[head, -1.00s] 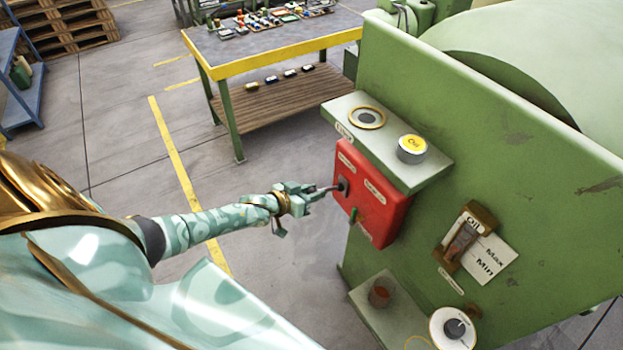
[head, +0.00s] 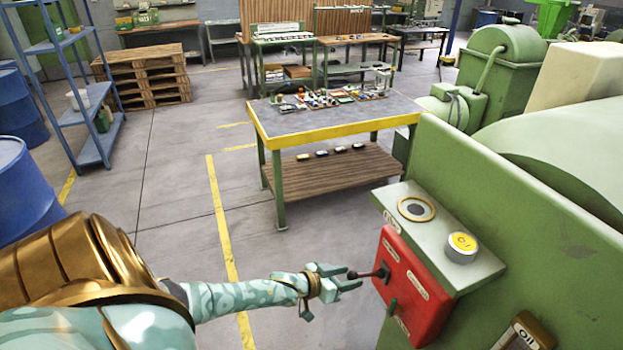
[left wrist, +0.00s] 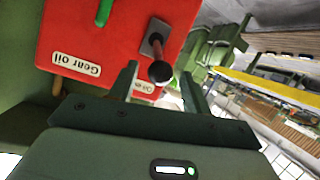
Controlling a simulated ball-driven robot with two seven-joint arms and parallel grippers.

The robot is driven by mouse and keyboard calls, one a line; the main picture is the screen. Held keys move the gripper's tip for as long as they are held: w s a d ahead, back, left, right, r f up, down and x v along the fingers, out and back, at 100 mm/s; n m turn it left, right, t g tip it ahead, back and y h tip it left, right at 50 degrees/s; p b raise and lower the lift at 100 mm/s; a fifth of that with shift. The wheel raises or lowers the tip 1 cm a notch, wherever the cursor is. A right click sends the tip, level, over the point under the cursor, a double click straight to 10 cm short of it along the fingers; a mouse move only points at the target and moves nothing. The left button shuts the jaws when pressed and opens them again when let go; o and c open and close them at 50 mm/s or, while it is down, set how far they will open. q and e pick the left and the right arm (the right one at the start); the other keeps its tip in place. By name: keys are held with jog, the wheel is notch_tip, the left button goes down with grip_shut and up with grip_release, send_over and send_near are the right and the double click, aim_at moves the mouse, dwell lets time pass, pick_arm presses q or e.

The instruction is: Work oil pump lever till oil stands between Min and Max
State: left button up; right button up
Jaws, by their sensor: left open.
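The red pump box (head: 412,290) is on the side of the green machine. Its lever (head: 370,274) sticks out to the left and ends in a dark round knob, which also shows in the left wrist view (left wrist: 160,72). My left gripper (head: 345,277) is open at the knob. In the left wrist view its two fingers (left wrist: 160,80) stand apart, with the knob between their tips. Contact cannot be told. The oil gauge (head: 525,332) is cut off by the bottom edge; its level and Min/Max marks are out of view. My right gripper is not in view.
A grey shelf (head: 398,192) above the box holds a yellow-topped oil cap (head: 462,245) and a ring-edged opening (head: 416,208). A green lever (head: 391,307) sits low on the box. A workbench (head: 330,113) stands behind; the floor between is clear.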

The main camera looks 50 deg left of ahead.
pick_arm(q)
jog(key=p+v, duration=0.2)
jog(key=v, duration=1.2)
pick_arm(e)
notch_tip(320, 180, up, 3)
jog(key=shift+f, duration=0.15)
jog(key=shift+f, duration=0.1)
